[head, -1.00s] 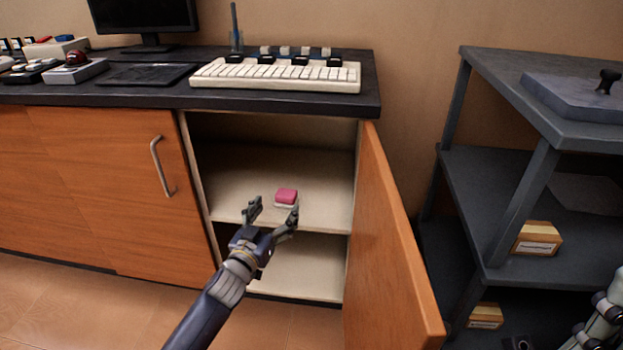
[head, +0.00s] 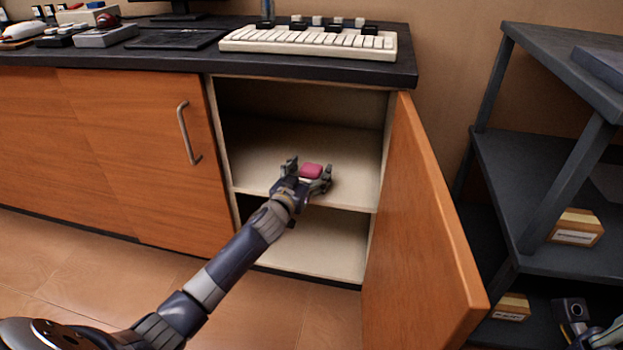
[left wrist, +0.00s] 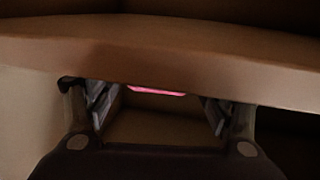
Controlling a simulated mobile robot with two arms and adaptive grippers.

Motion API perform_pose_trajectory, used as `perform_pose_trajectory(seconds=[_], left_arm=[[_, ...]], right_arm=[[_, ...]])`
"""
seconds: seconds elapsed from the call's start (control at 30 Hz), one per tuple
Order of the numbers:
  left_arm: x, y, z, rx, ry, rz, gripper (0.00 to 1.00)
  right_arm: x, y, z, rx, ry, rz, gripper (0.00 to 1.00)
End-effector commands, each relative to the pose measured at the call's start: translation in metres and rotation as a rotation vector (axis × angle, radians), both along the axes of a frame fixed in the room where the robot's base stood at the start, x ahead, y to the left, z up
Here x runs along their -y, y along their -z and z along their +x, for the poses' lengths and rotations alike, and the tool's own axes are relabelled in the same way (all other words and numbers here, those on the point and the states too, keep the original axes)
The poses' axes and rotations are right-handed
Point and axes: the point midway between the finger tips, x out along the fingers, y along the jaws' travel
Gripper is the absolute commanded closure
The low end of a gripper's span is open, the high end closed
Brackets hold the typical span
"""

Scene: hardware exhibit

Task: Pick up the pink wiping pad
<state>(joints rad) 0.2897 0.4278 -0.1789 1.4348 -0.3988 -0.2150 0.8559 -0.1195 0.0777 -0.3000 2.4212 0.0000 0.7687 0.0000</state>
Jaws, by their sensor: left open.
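The pink wiping pad (head: 311,170) has a white underside and lies on the upper shelf (head: 345,188) of the open cabinet, near its front edge. My left gripper (head: 308,174) is open, with one finger to each side of the pad in the head view. I cannot tell whether the fingers touch it. In the left wrist view a pink sliver of the pad (left wrist: 156,91) shows between the open fingers (left wrist: 160,112), and a brown board hides the rest. My right gripper (head: 572,312) shows only in part at the lower right.
The open cabinet door (head: 425,230) stands to the right of my left arm. A dark counter (head: 200,62) with a keyboard (head: 310,42) lies above. A grey rack (head: 545,170) with small boxes (head: 576,228) stands at the right. The lower shelf (head: 315,250) looks empty.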

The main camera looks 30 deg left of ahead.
Motion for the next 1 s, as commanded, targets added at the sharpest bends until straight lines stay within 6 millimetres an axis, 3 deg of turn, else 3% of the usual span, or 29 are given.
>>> perform_pose_trajectory(seconds=[0.1, 0.37, 0.57, 1.0], left_arm=[[-0.0008, 0.0005, 0.0099, 0.001, 0.000, 0.001, 0.25], [-0.0006, -0.0001, 0.0115, 0.000, 0.000, 0.001, 0.25], [-0.0005, -0.0002, 0.0114, 0.000, 0.000, 0.001, 0.66], [-0.0004, -0.0023, 0.0113, 0.000, 0.000, 0.000, 0.67]], right_arm=[[-0.0004, -0.0013, -0.0005, 0.016, 0.001, -0.001, 1.00], [-0.0007, -0.0035, -0.0002, 0.018, 0.001, -0.002, 1.00], [-0.0007, -0.0035, -0.0002, 0.017, 0.001, -0.002, 1.00], [-0.0007, -0.0051, -0.0004, 0.018, 0.001, -0.002, 1.00]])
